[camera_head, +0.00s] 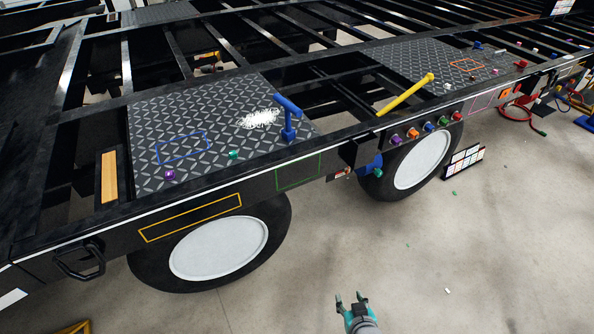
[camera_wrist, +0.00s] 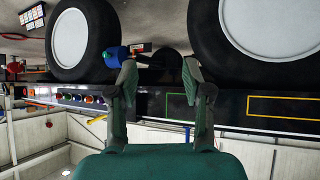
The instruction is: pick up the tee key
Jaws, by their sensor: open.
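A blue T-shaped tool (camera_head: 289,116), which looks like the tee key, stands upright on the dark tread plate (camera_head: 180,115) of the trailer. A white scribbled patch lies just left of it. My gripper (camera_head: 350,299) is low over the floor in front of the trailer, well below and apart from the tool. Its two fingers are spread and empty; the wrist view shows them too (camera_wrist: 160,78). The wrist view is upside down and faces the trailer's side and wheels.
A yellow bar (camera_head: 405,94) slants up from the trailer edge, above several coloured knobs (camera_head: 413,133). A blue part (camera_head: 369,166) hangs between the wheels, also in the wrist view (camera_wrist: 117,57). A label stand (camera_head: 463,162) is on the floor. Floor around my gripper is clear.

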